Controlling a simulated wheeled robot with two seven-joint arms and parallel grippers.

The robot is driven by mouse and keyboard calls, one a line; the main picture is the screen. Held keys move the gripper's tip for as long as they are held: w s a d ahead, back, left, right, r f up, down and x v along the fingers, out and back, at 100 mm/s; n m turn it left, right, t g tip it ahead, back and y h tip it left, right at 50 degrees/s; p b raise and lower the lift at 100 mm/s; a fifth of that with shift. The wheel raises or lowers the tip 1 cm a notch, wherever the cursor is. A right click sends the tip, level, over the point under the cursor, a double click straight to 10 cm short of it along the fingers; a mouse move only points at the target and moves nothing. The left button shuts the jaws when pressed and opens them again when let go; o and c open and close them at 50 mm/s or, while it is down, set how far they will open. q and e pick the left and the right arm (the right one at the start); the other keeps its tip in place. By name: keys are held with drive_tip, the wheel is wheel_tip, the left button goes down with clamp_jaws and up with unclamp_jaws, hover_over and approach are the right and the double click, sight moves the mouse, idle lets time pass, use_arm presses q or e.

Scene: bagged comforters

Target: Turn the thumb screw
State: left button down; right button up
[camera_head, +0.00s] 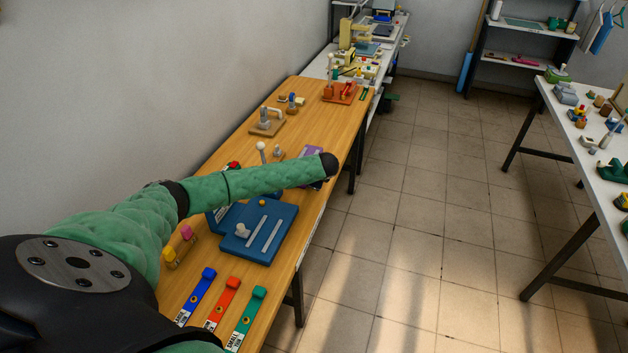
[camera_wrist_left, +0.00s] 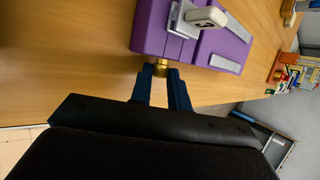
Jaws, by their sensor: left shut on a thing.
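A purple block (camera_wrist_left: 152,22) stands on the wooden table at the top of the left wrist view. A brass thumb screw (camera_wrist_left: 160,64) sticks out of its near side. My left gripper (camera_wrist_left: 161,75) has its two blue fingers on either side of the screw, shut on it. The block carries a white lever marked 3 (camera_wrist_left: 206,17) and light grey strips. In the head view the purple block (camera_head: 312,153) shows only in part behind my left arm, whose dark wrist end hides the fingers and the screw. My right gripper is in neither view.
The wooden table (camera_head: 226,147) also holds a blue slotted board (camera_head: 283,248), blue, red and green levers (camera_head: 238,300), and several fixtures farther back. A white table (camera_head: 583,160) with small objects stands at right. Tiled floor lies between them.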

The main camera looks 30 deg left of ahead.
use_arm(q)
drive_tip(key=shift+s+f+n+t+y+b, duration=0.15)
drive_tip(key=shift+n+t+y+b, duration=0.1)
drive_tip(key=shift+t+b, duration=0.4)
drive_tip(key=shift+s+f+n+t+y+b, duration=0.2)
drive_tip(key=shift+t+b, duration=0.25)
drive_tip(key=shift+t, duration=0.3)
drive_tip(key=shift+w+r, duration=0.1)
drive_tip(key=shift+r, duration=0.05)
drive_tip(key=c, duration=1.4)
unclamp_jaws()
drive_tip(key=shift+o, duration=0.4)
drive_tip(key=shift+d, duration=0.1)
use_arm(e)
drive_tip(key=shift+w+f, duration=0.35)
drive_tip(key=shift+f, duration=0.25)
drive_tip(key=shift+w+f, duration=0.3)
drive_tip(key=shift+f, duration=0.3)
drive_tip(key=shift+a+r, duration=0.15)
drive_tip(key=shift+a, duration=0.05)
